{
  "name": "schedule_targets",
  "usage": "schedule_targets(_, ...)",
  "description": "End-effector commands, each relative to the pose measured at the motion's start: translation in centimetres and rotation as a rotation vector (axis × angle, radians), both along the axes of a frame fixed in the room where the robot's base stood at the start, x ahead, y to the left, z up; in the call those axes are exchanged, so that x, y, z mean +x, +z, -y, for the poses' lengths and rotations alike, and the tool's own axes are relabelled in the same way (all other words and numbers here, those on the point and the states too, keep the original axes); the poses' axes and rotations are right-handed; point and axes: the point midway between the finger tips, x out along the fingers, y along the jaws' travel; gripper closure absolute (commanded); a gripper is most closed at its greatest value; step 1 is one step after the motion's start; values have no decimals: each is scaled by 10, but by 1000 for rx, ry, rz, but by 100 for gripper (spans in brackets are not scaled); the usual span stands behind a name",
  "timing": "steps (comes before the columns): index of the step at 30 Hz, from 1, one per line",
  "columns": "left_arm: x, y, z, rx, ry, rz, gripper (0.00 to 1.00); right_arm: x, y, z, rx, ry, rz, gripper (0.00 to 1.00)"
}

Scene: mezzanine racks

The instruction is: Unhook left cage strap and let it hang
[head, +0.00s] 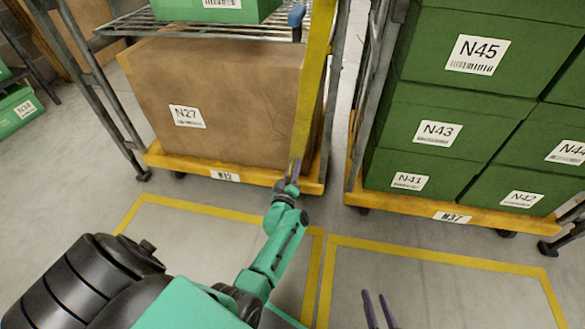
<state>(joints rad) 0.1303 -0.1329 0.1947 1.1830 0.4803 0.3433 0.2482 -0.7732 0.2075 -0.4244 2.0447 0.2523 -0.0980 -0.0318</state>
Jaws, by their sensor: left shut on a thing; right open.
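The left cage has a yellow base (255,175) marked N12 and carries a large brown box (220,100) marked N27. A yellow strap (312,90) runs down the cage's right front side from the top edge of the view. My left gripper (294,172) is shut on the strap's lower end, just above the base's front edge. The fingers partly hide that end, and I cannot tell whether it is hooked to the cage. My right gripper (375,308) is open and empty at the bottom edge, above the floor.
The right cage's yellow base (400,205), marked N37, carries several green boxes (440,120). A narrow gap separates the cages. A blue piece (297,16) sits high near the strap. Yellow lines (420,252) mark the clear grey floor in front.

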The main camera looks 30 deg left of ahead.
Motion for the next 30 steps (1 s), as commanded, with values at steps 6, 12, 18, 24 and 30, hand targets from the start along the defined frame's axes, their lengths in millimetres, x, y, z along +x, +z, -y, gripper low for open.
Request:
schedule_targets(6,3,5,-1,2,-1,10,37,0,1,-1,2,-1,1,50)
schedule_targets(12,2,3,-1,1,0,5,37,1,1,-1,3,-1,1,50)
schedule_targets(18,0,2,0,0,0,3,37,1,2,0,3,-2,2,50)
schedule_targets(24,-21,4,7,-1,0,0,37,1,15,0,-4,4,-7,50)
schedule_targets(30,-59,5,21,-1,-1,0,37,3,36,2,-23,17,-23,50)
